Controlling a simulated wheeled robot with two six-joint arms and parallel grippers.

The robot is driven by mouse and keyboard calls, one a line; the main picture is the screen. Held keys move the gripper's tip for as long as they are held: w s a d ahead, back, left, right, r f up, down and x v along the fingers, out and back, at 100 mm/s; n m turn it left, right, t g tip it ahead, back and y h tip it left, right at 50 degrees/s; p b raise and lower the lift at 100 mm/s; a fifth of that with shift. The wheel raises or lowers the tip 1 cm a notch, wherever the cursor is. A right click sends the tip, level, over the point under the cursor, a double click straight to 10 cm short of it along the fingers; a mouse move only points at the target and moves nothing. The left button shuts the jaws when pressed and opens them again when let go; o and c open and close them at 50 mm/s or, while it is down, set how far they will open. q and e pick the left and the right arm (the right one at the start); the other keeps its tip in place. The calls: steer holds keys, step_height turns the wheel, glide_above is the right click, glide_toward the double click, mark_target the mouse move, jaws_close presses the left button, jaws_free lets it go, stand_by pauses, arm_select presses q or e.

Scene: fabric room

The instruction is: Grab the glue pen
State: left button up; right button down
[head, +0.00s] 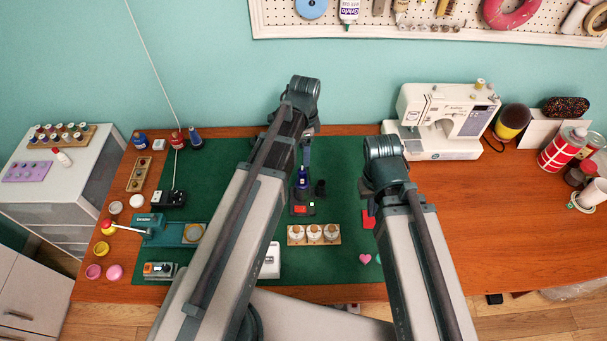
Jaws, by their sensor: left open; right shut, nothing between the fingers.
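I cannot make out the glue pen for sure. A small dark blue upright item (302,178) stands near the middle of the green mat (340,190), but it is too small to name. My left arm reaches up and folds down over the mat. Its gripper (309,189) seems to be the small dark shape beside the blue item; it is open, and I cannot tell whether it touches the item. My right arm rises at the right of the mat, and its gripper is hidden behind the arm.
A wooden holder with white-topped jars (314,235) sits in front. A sewing machine (443,122) stands at the back right. A teal tool (160,230), small pots and bottles line the left. A pegboard (420,28) hangs on the wall. The table's right front is clear.

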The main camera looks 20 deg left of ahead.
mark_target(304, 169)
arm_select(q)
steer(key=shift+s+f, duration=0.1)
steer(key=shift+f, duration=0.15)
step_height(304, 169, down, 8)
steer(key=b, duration=0.8)
steer(key=shift+f+b, duration=0.15)
steer(key=shift+b, duration=0.25)
steer(key=f+b, duration=0.5)
steer(key=shift+s+a+f, duration=0.1)
steer(key=shift+s+a, duration=0.05)
steer(key=shift+a, duration=0.15)
steer(key=shift+c, duration=0.2)
jaws_close()
